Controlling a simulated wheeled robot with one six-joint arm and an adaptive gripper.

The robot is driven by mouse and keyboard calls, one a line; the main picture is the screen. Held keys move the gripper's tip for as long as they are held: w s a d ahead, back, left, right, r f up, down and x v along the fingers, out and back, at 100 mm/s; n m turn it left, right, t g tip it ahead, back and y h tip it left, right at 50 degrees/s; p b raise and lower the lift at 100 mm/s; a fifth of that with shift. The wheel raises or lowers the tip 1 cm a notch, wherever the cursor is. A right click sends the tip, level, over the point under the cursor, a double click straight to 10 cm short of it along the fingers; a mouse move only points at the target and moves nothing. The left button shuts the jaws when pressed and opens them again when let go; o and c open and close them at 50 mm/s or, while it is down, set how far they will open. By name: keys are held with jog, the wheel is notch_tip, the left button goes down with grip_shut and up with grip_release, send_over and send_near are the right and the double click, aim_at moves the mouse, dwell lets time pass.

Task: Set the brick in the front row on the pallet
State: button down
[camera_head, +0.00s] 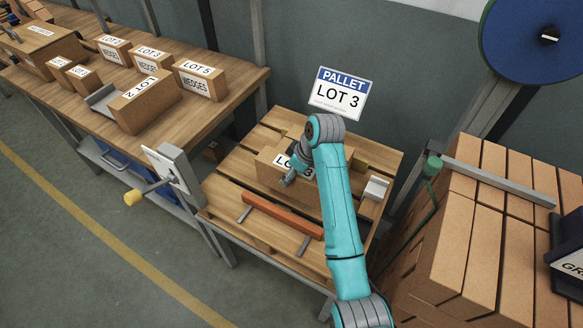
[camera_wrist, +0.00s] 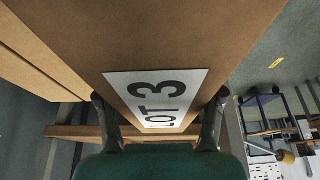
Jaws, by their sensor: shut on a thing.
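The tan brick with a white LOT 3 label (camera_head: 272,172) is at the pallet, behind the red-orange bar; I cannot tell whether it rests on the boards or hangs just above them. The wooden pallet (camera_head: 225,192) stands below the PALLET LOT 3 sign (camera_head: 338,93). My gripper (camera_head: 291,178) is at the brick's label side, and my arm hides the brick's right part. In the wrist view my gripper (camera_wrist: 160,125) has a dark finger on each side of the label, shut on the brick (camera_wrist: 185,35).
The red-orange bar (camera_head: 283,215) lies along the pallet's front with metal strips by it. A small light block (camera_head: 377,187) is at the right. Labelled boxes (camera_head: 147,100) stand on the left bench. A tall brick stack (camera_head: 478,215) is at the right.

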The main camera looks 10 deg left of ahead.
jog(key=shift+f, duration=2.15)
jog(key=shift+f, duration=0.45)
jog(key=shift+c, duration=1.3)
grip_release()
jog(key=shift+o, duration=0.9)
jog(key=shift+s+f, duration=0.1)
jog(key=shift+f, duration=0.05)
jog(key=v, duration=1.2)
